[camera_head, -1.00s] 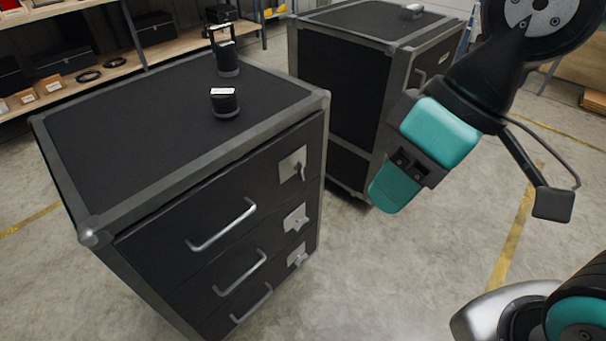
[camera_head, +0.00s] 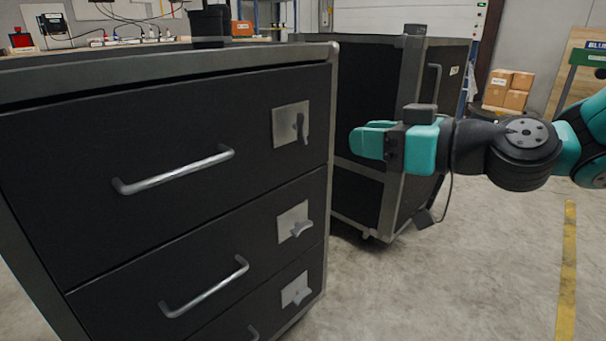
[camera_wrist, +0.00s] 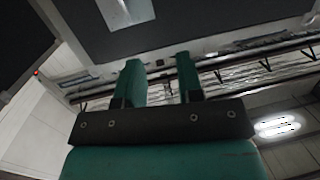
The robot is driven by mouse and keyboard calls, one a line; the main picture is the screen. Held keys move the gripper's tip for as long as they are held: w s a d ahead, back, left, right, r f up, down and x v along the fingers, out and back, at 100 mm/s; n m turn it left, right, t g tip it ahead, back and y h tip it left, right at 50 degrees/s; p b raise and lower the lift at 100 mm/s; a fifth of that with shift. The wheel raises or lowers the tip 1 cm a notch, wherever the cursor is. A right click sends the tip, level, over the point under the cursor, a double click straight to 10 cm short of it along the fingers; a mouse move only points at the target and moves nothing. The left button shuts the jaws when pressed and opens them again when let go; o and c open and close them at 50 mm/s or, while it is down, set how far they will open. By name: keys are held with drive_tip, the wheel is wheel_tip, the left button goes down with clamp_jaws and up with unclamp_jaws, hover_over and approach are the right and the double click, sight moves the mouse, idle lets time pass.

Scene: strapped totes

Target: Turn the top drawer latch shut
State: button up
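The top drawer latch (camera_head: 300,127) is a dark grey lever on a light square plate (camera_head: 284,127), at the right end of the top drawer front (camera_head: 80,140). Its lever hangs roughly upright. My gripper (camera_head: 358,140) is to the right of the cabinet, about level with the latch and apart from it, its fingers pointing left. In the wrist view its two teal fingers (camera_wrist: 158,70) stand apart with nothing between them. A pale plate at the top of the wrist view (camera_wrist: 127,10) is cut off; I cannot tell which part it is.
The top drawer has a silver bar handle (camera_head: 178,172). Lower drawers have a middle latch (camera_head: 297,228) and a lower latch (camera_head: 297,290), their levers sticking out sideways. A second black cabinet (camera_head: 358,100) stands behind my gripper. Floor is clear at the lower right.

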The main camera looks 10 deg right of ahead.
sight(307, 127)
drive_tip(key=w+d+f+m+t+h+b, duration=0.1)
drive_tip(key=w+d+f+t+b, duration=0.1)
drive_tip(key=d+f+t, duration=0.1)
drive_tip(key=p+x, duration=0.1)
drive_tip(key=x, duration=0.7)
drive_tip(key=p+x, duration=0.2)
drive_tip(key=x, duration=0.7)
drive_tip(key=shift+w+f, duration=0.1)
drive_tip(key=shift+f, duration=0.1)
clamp_jaws()
